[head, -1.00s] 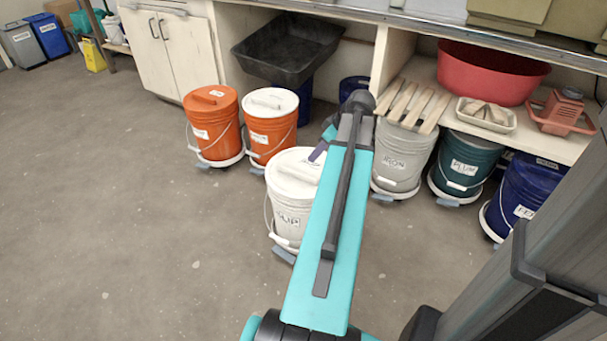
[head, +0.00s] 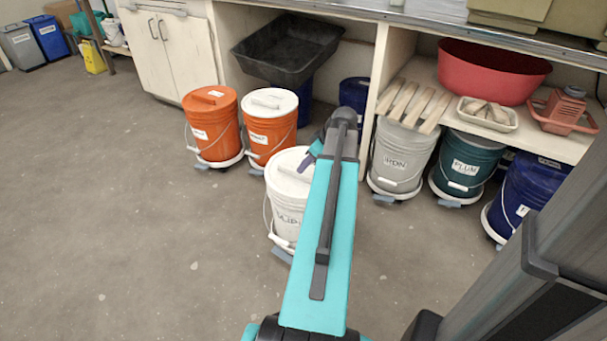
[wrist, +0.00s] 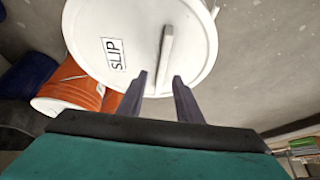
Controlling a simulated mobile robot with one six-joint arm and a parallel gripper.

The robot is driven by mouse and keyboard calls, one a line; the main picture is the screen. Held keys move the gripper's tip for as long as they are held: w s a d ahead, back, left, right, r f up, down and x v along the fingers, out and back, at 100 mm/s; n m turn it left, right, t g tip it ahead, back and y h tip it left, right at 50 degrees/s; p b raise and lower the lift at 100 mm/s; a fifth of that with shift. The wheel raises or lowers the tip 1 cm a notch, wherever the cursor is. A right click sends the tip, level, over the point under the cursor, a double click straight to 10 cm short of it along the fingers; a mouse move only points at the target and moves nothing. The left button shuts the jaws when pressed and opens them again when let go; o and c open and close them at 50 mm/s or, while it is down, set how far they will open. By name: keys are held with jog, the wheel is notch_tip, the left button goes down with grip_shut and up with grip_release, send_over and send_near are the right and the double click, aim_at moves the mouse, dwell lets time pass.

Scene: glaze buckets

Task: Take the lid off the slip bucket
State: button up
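The slip bucket (head: 285,215) is white and stands upright on the floor, with its white lid (head: 288,168) on top. My arm hides its right side. In the wrist view, the round lid (wrist: 95,35) has a SLIP label and a raised bar handle (wrist: 166,48). My gripper (wrist: 157,75) is open, its two dark fingers apart and pointing toward the lid. The near end of the handle lies just beyond the gap between the fingertips, and nothing is gripped. In the head view, the gripper (head: 308,162) is at the lid's right side, mostly hidden by the arm.
Two orange buckets (head: 213,130), one with a white lid (head: 270,102), stand behind and left. Grey (head: 400,158), green (head: 467,165) and blue (head: 525,195) buckets stand right, under a shelf holding wooden slats and a red basin (head: 490,70). The left floor is clear.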

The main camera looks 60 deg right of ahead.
aim_at(281, 175)
dwell(0.3)
jog(key=shift+b+x, duration=1.05)
jog(key=shift+x, duration=1.6)
jog(key=shift+w+a, duration=0.1)
jog(key=shift+a, duration=0.05)
grip_shut()
